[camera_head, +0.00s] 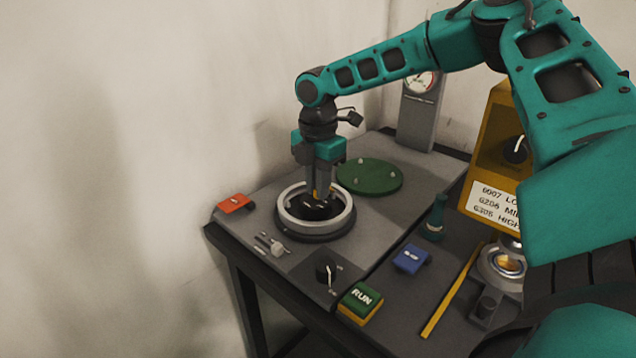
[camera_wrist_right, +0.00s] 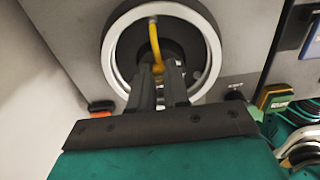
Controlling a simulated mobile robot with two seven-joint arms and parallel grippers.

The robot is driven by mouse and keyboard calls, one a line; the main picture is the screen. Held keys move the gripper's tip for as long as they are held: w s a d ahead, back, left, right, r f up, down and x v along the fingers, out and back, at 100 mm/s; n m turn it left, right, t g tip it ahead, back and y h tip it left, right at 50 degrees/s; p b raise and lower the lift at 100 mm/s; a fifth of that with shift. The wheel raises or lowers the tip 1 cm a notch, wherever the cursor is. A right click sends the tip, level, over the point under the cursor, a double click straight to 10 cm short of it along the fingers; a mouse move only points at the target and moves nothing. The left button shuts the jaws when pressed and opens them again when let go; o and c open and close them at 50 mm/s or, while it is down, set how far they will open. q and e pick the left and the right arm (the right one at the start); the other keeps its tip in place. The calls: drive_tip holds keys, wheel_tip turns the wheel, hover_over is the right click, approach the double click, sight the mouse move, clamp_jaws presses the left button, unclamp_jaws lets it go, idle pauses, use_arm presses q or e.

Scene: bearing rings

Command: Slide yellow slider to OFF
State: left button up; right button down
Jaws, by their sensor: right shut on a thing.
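A yellow piece (camera_head: 317,194), which looks like the yellow slider, stands inside a silver ring (camera_head: 316,231) on the grey bench. In the right wrist view the yellow piece (camera_wrist_right: 155,38) is a curved upright bar at the mouth of the fingers, within the silver ring (camera_wrist_right: 112,70). My right gripper (camera_head: 319,188) points down into the ring, its fingers shut on the yellow piece. The fingers hide its lower part in the wrist view. White marks (camera_head: 306,204) show on the dark centre, too small to read. My left gripper is not in view.
A green disc (camera_head: 370,177) with pegs lies behind the ring, and a red block (camera_head: 234,203) at left. A blue block (camera_head: 411,258) sits to the right.

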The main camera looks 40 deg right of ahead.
drive_tip(key=shift+a, duration=0.1)
drive_tip(key=shift+s+a, duration=0.1)
drive_tip(key=shift+a, duration=0.9)
drive_tip(key=c, duration=1.1)
unclamp_jaws()
wheel_tip(320, 180, up, 13)
drive_tip(key=p, duration=0.2)
drive_tip(key=shift+p, duration=0.3)
drive_tip(key=shift+f, duration=0.1)
